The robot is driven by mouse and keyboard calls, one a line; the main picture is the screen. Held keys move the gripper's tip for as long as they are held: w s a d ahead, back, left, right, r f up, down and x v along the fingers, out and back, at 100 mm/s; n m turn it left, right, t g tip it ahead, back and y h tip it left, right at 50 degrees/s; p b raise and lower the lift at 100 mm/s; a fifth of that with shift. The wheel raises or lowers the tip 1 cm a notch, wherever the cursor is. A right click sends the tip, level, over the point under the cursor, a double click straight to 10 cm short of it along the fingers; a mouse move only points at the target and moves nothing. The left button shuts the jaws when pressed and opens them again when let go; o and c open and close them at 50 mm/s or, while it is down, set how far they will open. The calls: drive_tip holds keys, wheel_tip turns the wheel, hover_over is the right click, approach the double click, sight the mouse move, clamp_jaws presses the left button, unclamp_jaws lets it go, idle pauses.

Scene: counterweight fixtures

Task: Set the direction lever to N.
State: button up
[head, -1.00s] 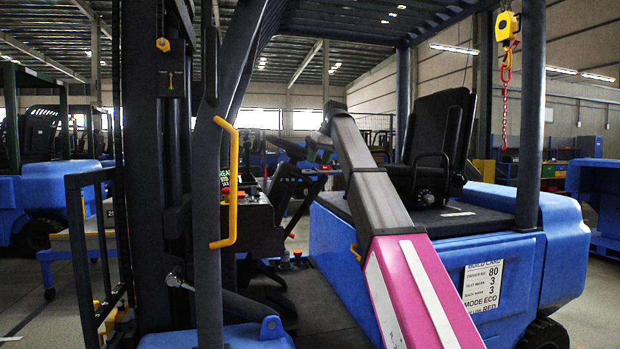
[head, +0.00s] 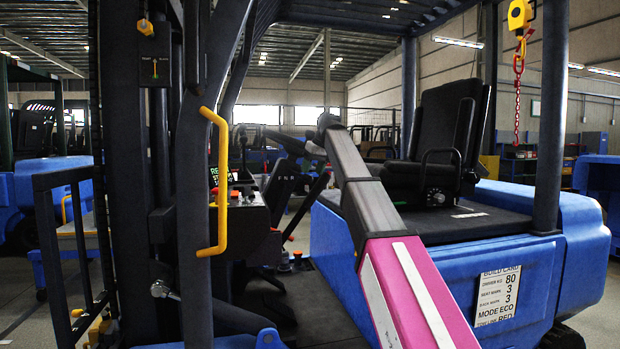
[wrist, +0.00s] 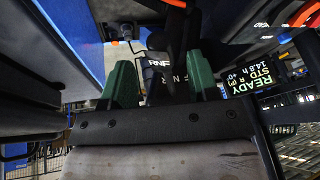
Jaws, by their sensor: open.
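My gripper (wrist: 160,64) is open in the wrist view, with its two green fingers apart and nothing held between them. A dark steering column part with white letters R, N and F (wrist: 160,62) shows between and beyond the fingers. A dark stalk that may be the direction lever (wrist: 178,32) rises there, and its exact setting cannot be told. In the head view the lettered column (head: 287,180) stands in the forklift cab.
A display (wrist: 258,95) reading READY sits right of the fingers. The forklift's yellow grab handle (head: 222,185) and dark mast post stand left of my arm. The seat (head: 440,135) is to the right, above the blue body with a build card (head: 497,295).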

drive_tip(key=shift+x, duration=1.75)
clamp_jaws()
drive_tip(key=shift+s+a+r+m+h, duration=0.25)
drive_tip(key=shift+s+a+r+m, duration=0.1)
drive_tip(key=shift+a+m, duration=0.35)
drive_tip(key=shift+s+a+r+m+h, duration=0.2)
drive_tip(key=shift+s+a+r+m, duration=0.15)
drive_tip(key=shift+a+m, duration=0.4)
drive_tip(key=shift+s+a+r+m+h, duration=0.3)
drive_tip(key=shift+a+m, duration=0.25)
drive_tip(key=shift+a, duration=0.25)
unclamp_jaws()
drive_tip(key=shift+r, duration=0.1)
